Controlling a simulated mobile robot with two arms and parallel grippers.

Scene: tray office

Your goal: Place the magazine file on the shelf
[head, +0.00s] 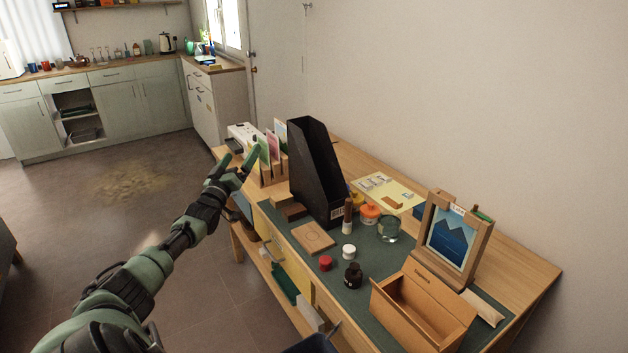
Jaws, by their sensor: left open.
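The black magazine file (312,172) stands upright on the wooden desk, with a white label low on its front edge. My left gripper (239,160) is open and empty, to the left of the file and apart from it, near the desk's far left end. A lower shelf (262,268) under the desk top holds a few items, partly hidden by the desk and my arm. A wall shelf (118,9) with small things is far off at the top left. My right gripper does not show.
Around the file are a rack of colored cards (268,160), an orange jar (369,213), a glass jar (389,229), a dark bottle (353,275), an open wooden box (420,309) and a framed picture (452,240).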

